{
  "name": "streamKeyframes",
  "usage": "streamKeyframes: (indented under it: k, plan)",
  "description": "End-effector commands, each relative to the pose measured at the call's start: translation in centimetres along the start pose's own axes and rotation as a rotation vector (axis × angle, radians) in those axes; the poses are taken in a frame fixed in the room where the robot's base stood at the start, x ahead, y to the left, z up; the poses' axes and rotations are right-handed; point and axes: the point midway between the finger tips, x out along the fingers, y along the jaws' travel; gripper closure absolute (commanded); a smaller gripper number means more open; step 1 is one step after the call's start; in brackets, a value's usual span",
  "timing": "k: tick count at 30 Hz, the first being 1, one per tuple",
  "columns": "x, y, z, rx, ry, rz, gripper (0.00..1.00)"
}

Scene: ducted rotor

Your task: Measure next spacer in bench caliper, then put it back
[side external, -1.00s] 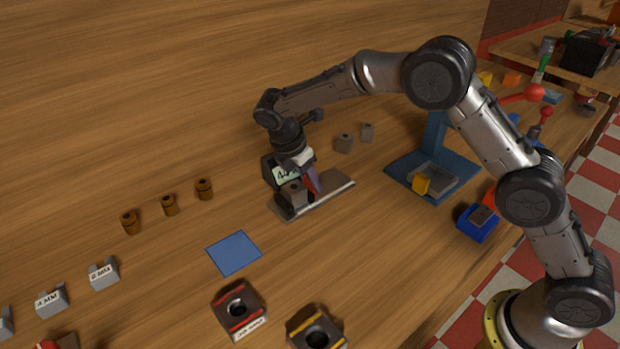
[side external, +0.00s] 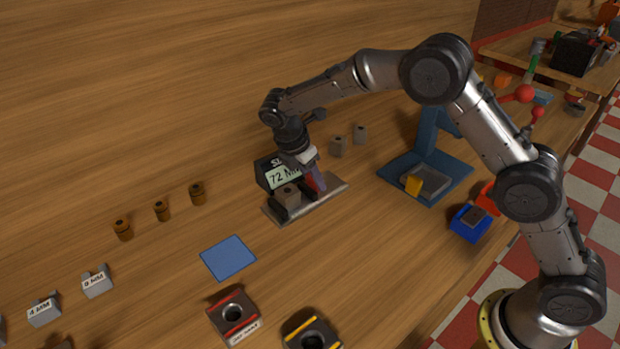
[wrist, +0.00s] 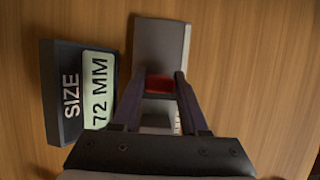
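The bench caliper has a grey metal bed (side external: 330,193), a dark display box (side external: 263,176) and a red sliding jaw (wrist: 160,84). Its display (wrist: 97,90) reads 72 MM. A grey spacer (side external: 289,194) with a hole sits upright on the left part of the bed, beside the jaw. In the wrist view, a grey block partly hidden by my gripper appears to be this spacer. My gripper (side external: 318,184) points down over the caliper, its fingers closed against both sides of the red jaw. Two more grey spacers (side external: 338,147) (side external: 360,134) stand on the table behind.
A blue square mat (side external: 228,258) lies empty in front. Brown cylinders (side external: 162,211) and labelled grey blocks (side external: 96,282) stand at left. Dark square blocks with holes (side external: 233,315) are at the front. A blue stand (side external: 415,180) and blue box (side external: 470,224) are at right.

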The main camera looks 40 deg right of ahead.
Motion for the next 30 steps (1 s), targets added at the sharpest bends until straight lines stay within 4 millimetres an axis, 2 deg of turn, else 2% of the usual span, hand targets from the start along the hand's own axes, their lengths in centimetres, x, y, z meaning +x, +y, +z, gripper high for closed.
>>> streamKeyframes:
  k: [1,4,5,13,17,20,30]
  plan:
    - [-0.1,0.0,0.0,0.001,0.000,0.001,0.47]
    - [-0.1,0.0,0.0,0.000,0.000,0.001,0.29]
    - [-0.1,0.0,0.0,0.000,0.000,0.001,0.28]
    - [-0.1,0.0,-0.1,0.000,0.000,0.001,0.28]
    - [-0.9,0.1,-0.1,0.000,0.001,0.004,0.28]
    - [-2.4,0.1,-0.1,0.000,0.001,0.006,0.28]
    - [-9.7,0.1,-0.1,0.000,0.002,0.006,0.28]
